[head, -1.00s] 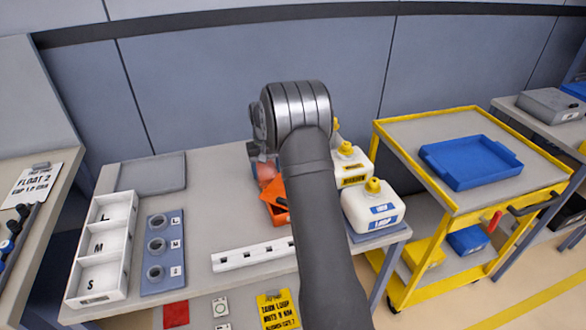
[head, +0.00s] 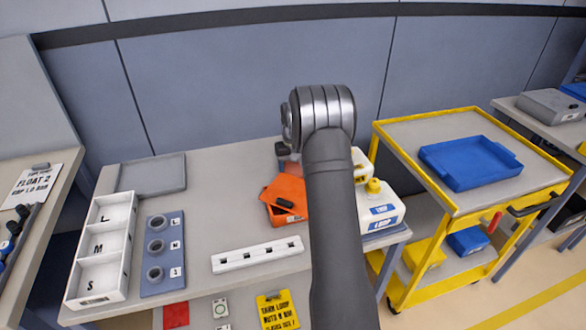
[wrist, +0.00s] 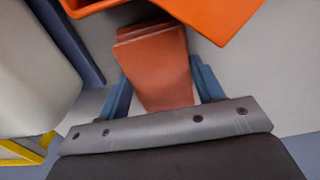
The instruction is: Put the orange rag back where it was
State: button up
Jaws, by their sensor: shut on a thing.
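The orange rag (wrist: 155,68) is a folded, dull orange piece between the two blue fingers of my gripper (wrist: 160,85) in the wrist view. My gripper is shut on it. The rag is close beside the bright orange box (wrist: 222,14) at the top of that view; I cannot tell whether they touch. My arm hides most of the gripper and rag there.
White jugs with yellow caps (head: 382,207) stand right of the box, partly behind my arm. A white slotted rail (head: 257,254) lies in front. A grey tray (head: 152,174) and a white sorting bin (head: 100,246) are at the left.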

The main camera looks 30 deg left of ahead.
aim_at(293, 170)
jog(key=shift+f, duration=0.1)
jog(key=o, duration=0.9)
jog(key=shift+o, duration=0.2)
notch_tip(293, 170, up, 12)
notch_tip(293, 170, down, 12)
jog(key=shift+s+a+r, duration=0.3)
jog(key=shift+r, duration=0.15)
jog(key=shift+s+a+r, duration=0.3)
jog(key=shift+r, duration=0.15)
jog(key=shift+s+a, duration=0.45)
